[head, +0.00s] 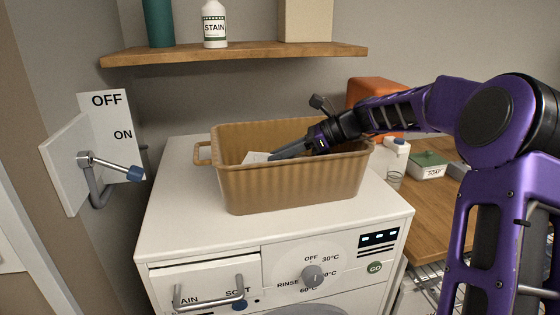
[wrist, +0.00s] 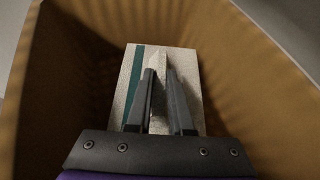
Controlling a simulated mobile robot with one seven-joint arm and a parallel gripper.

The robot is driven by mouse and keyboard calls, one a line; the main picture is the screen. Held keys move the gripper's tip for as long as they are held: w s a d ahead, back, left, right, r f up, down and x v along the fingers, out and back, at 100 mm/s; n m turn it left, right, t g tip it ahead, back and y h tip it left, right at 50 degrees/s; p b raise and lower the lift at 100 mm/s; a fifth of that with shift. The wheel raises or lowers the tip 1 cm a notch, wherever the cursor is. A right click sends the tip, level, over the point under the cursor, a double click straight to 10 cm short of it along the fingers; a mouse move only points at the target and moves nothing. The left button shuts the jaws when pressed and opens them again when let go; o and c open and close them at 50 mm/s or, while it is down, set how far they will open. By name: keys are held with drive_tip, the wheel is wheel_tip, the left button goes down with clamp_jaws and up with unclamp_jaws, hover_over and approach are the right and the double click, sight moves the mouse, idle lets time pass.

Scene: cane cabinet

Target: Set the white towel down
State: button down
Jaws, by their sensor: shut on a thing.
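The white towel (head: 256,157) is inside the tan ribbed basket (head: 290,190) on top of the white washing machine. In the wrist view the towel (wrist: 190,75) is a flat, pale rectangle with a teal stripe, low between the basket walls (wrist: 250,80). My gripper (head: 272,156) reaches down into the basket from the right. In the wrist view its two fingers (wrist: 160,75) are close together over the middle of the towel, shut on it. The basket's front wall hides most of the towel in the head view. I cannot tell whether the towel touches the basket floor.
The washing machine top (head: 180,190) is bare around the basket. A shelf (head: 240,52) with a stain bottle (head: 214,25) is above. A soap box (head: 428,166), a glass (head: 394,180) and an orange box (head: 375,92) stand to the right. A lever switch (head: 110,165) juts out at left.

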drive_tip(key=shift+f, duration=0.45)
drive_tip(key=shift+f, duration=0.15)
drive_tip(key=c, duration=0.8)
unclamp_jaws()
drive_tip(key=shift+d+r, duration=0.25)
drive_tip(key=shift+r, duration=0.1)
drive_tip(key=p+v, duration=0.1)
drive_tip(key=v, duration=1)
drive_tip(key=shift+d+p, duration=0.15)
drive_tip(key=shift+p, duration=0.2)
